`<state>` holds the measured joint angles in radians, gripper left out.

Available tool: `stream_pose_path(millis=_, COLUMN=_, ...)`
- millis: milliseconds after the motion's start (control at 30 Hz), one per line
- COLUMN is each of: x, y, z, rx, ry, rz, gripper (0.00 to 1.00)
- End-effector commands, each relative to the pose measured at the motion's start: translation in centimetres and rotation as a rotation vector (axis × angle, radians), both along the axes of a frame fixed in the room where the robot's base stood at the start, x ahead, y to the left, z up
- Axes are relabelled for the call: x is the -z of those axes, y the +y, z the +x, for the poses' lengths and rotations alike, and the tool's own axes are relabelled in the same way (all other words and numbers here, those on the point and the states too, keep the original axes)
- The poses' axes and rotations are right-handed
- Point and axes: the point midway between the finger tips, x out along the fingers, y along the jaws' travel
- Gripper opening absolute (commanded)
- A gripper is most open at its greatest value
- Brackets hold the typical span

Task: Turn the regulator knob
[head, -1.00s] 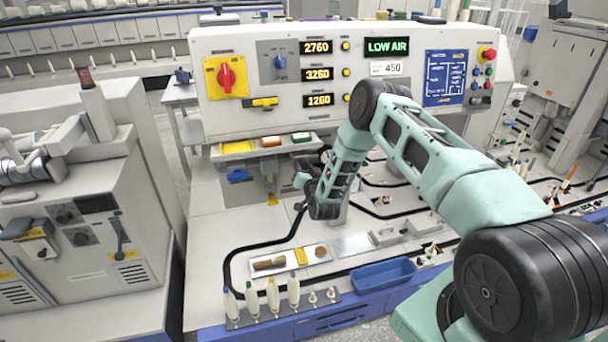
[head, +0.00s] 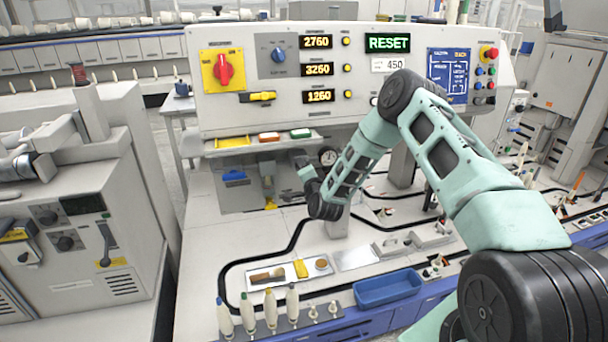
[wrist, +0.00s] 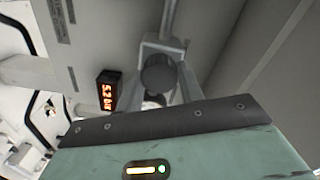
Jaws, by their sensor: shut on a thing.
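The regulator knob (wrist: 157,73) is dark and round and shows in the wrist view, under a grey bracket with a pipe. My gripper (wrist: 158,92) has its grey fingers on either side of the knob and is shut on it. A small red-lit display (wrist: 107,90) beside it reads about 5.2 bar. In the head view my gripper (head: 303,165) is under the panel's shelf, next to a round gauge (head: 328,156). There the knob is hidden behind my gripper and arm.
The control panel (head: 225,115) stands above, with a green sign (head: 388,43) reading RESET. A blue bin (head: 388,288) and a tray (head: 290,272) lie at the front. Bobbins (head: 270,308) stand along the front edge. A grey machine (head: 90,260) is on the left.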

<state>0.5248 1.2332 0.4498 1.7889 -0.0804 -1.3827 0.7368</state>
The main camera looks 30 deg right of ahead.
Motion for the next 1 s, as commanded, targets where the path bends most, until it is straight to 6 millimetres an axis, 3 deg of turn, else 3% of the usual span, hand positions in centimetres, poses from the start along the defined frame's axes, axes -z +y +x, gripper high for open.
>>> stream_pose_path(millis=567, x=0.02, y=-0.14, z=-0.04, rx=0.003, ry=-0.007, rz=0.029, gripper=0.15)
stream_pose_path(millis=600, x=0.02, y=-0.14, z=-0.04, rx=0.003, ry=-0.007, rz=0.029, gripper=0.46)
stream_pose_path(millis=667, x=0.02, y=-0.14, z=-0.04, rx=0.003, ry=-0.007, rz=0.029, gripper=0.59)
stream_pose_path(millis=1000, x=0.07, y=0.04, z=-0.29, rx=0.0, ry=-0.007, rz=0.029, gripper=0.59)
